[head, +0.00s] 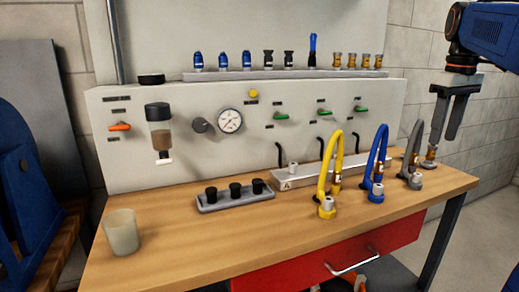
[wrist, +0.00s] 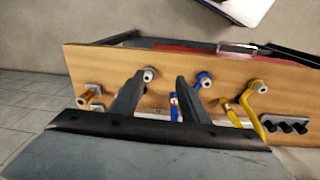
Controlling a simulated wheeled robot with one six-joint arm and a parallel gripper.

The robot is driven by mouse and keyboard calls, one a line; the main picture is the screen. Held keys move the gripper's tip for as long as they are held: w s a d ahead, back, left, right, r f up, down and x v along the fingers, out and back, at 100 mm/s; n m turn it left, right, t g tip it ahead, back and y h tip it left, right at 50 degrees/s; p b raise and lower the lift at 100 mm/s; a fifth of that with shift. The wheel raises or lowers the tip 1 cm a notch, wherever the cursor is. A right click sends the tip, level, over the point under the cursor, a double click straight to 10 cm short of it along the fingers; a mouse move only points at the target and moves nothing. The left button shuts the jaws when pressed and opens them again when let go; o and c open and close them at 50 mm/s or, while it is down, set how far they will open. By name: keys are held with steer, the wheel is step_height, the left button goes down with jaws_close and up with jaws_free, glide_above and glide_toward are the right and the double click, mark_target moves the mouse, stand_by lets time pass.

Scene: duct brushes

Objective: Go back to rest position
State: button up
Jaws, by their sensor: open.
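My gripper (head: 442,144) points down at the right of the head view, with its two dark fingers apart and nothing held between them. A brass fitting (head: 430,158) stands near the table's right end, just below one fingertip in that view. In the wrist view my gripper (wrist: 158,80) is open over the table. The brass fitting (wrist: 87,97) sits there on a grey block, left of both fingers and apart from them. A grey hose connector (wrist: 149,74) shows between the fingertips, on the table beyond them.
The wooden table (head: 160,225) carries grey (head: 416,181), blue (head: 376,192) and yellow (head: 326,206) hoses, a block of black fittings (head: 235,203) and a cup (head: 122,232). The panel (head: 300,90) behind has a gauge, valves and a shelf of fittings. Open space lies right of the table.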

steer(key=s+a+f+m+t, duration=0.1)
steer(key=s+a+f, duration=0.5)
steer(key=f, duration=0.4)
steer(key=s+a+f+m+t, duration=0.1)
steer(key=s+a+f, duration=0.6)
steer(key=f, duration=0.3)
steer(key=s+a+f+m+t, duration=0.1)
steer(key=s+a+f+t, duration=0.1)
steer(key=s+a+f, duration=0.5)
step_height(320, 180, down, 4)
steer(key=shift+s+r, duration=0.2)
steer(key=shift+s, duration=0.35)
steer(key=shift+a, duration=0.1)
steer(key=shift+c, duration=0.2)
